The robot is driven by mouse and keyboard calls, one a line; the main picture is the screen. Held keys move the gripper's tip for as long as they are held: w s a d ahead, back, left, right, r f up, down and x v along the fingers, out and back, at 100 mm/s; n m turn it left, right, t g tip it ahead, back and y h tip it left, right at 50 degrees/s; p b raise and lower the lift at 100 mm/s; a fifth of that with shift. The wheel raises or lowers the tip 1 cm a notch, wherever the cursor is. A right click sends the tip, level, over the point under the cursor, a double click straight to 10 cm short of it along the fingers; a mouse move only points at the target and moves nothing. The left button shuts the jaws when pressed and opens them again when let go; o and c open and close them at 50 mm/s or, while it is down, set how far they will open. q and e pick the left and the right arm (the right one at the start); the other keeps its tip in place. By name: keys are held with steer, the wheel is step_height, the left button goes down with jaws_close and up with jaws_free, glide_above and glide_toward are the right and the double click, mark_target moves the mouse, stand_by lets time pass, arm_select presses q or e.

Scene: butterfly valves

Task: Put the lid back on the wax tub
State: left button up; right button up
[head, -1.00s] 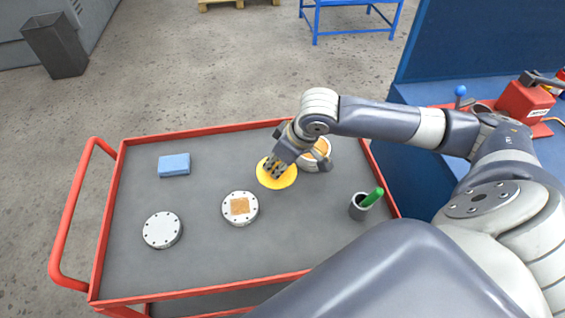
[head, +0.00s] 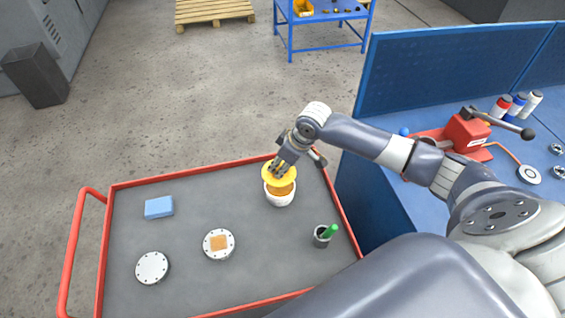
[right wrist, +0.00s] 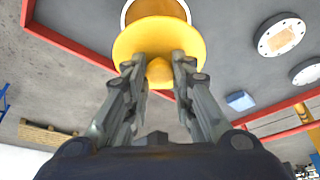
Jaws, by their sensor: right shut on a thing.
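The wax tub (head: 280,199) is a white round pot with orange wax inside. It stands on the cart's grey top near the far right corner. My right gripper (head: 279,170) is shut on the knob of the yellow lid (head: 266,177) and holds it over the tub's far part. The near part of the wax still shows, so the lid is off-centre. In the right wrist view the fingers (right wrist: 159,72) pinch the knob of the lid (right wrist: 135,42), and part of the tub's rim (right wrist: 125,14) shows beyond it. My left gripper is not in view.
The red-edged cart (head: 190,182) also carries a blue block (head: 159,207), a flanged disc with a tan centre (head: 219,244), a plain flanged disc (head: 152,268) and a dark cup with a green item (head: 323,237). A blue bench (head: 375,205) adjoins the right side.

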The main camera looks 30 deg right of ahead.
mark_target(282, 178)
steer(key=shift+d, duration=0.2)
step_height(282, 178, down, 5)
steer(key=b, duration=0.5)
steer(key=shift+r, duration=0.2)
steer(key=shift+f+b, duration=0.3)
steer(key=shift+f, duration=0.55)
steer(key=shift+p, duration=0.75)
stand_by(0.3)
steer(key=shift+f+p, duration=0.15)
steer(key=shift+p, duration=0.15)
stand_by(0.9)
steer(key=shift+p, duration=0.35)
stand_by(0.3)
stand_by(0.4)
steer(key=o, duration=0.9)
steer(key=shift+o, duration=0.2)
